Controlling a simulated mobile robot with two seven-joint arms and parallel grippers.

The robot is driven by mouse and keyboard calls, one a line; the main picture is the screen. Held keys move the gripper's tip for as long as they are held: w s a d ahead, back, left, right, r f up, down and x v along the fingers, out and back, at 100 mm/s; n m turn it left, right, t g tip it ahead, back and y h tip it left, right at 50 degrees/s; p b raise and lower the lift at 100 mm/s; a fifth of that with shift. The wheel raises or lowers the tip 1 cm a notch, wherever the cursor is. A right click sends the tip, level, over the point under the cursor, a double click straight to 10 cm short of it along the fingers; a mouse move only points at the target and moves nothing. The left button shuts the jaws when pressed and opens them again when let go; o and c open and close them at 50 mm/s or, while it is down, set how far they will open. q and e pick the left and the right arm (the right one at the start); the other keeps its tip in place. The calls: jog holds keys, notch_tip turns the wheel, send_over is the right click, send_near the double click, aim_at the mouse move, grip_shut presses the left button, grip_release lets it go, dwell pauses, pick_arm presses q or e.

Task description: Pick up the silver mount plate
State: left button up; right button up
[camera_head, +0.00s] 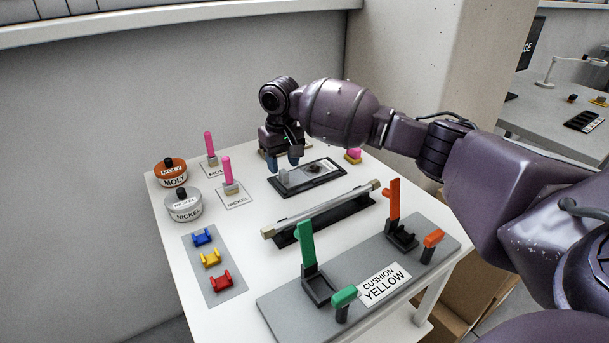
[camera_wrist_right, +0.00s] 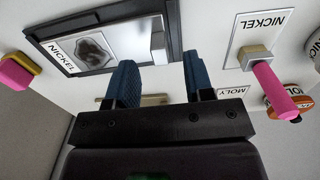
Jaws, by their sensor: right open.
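The silver mount plate (camera_head: 299,177) appears to be the flat grey piece with a dark patch lying in the black tray (camera_head: 332,180). In the right wrist view the plate (camera_wrist_right: 125,38) lies in the tray beside a NICKEL label (camera_wrist_right: 62,55), with a raised silver part at one end. My right gripper (camera_head: 284,163) is open, fingers pointing down, above the tray's left end. In the right wrist view its two blue fingers (camera_wrist_right: 160,80) are apart with nothing seen between them; they look close to the raised end. Contact cannot be told. My left gripper is out of view.
MOLY (camera_head: 172,173) and NICKEL (camera_head: 184,206) tins and pink-handled brushes (camera_head: 228,172) stand left. A silver bar (camera_head: 322,208) on a black rest lies in front. Green (camera_head: 306,245) and orange (camera_head: 394,200) upright handles stand on a grey board. Colored clips (camera_head: 211,257) lie front left.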

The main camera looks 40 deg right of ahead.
aim_at(283, 171)
notch_tip(283, 171, down, 4)
jog(key=shift+r+b, duration=0.25)
jog(key=shift+b, duration=0.1)
jog(key=shift+r, duration=0.1)
grip_shut()
jog(key=shift+r, duration=0.1)
